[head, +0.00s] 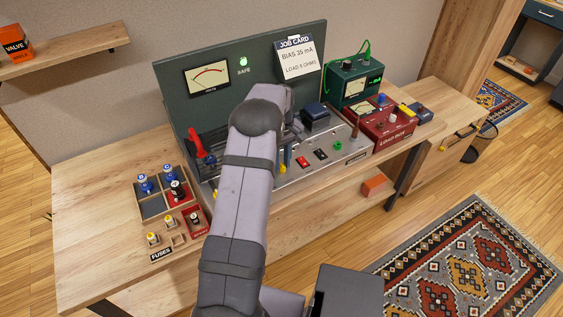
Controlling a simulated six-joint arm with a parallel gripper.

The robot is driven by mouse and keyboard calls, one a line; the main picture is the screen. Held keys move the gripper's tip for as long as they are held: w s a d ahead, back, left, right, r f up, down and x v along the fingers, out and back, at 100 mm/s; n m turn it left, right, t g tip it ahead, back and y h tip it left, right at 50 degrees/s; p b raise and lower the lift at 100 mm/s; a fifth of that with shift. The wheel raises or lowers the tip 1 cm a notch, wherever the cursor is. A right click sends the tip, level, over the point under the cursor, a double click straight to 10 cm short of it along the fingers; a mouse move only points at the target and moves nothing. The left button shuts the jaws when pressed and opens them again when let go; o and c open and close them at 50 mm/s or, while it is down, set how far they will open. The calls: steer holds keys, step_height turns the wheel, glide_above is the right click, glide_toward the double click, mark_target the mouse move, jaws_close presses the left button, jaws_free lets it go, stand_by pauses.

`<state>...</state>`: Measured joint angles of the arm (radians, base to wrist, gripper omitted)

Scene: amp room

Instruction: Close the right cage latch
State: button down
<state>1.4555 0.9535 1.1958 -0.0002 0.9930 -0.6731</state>
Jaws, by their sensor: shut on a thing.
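My arm rises across the middle of the head view and bends down over the amp chassis (335,150). The end of my arm, with part of my gripper (297,128), shows just right of the arm's bend, above the chassis. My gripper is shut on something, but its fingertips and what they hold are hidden. A dark cage (217,143) shows partly to the left of my arm; my arm covers its right part. A small yellow piece (282,168) shows at the chassis front beside my arm; I cannot tell whether it is the right cage latch.
A red lever (199,148) stands at the chassis's left. A fuse and valve tray (158,207) sits at the bench's left. A red load box (388,123) and a green meter unit (354,80) stand at the right. The bench's left end is clear.

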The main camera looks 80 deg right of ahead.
mark_target(281, 164)
steer(key=shift+r, duration=0.1)
stand_by(0.3)
steer(key=c, duration=1.5)
jaws_free()
steer(key=shift+r+b, duration=1)
steer(key=shift+r, duration=2.65)
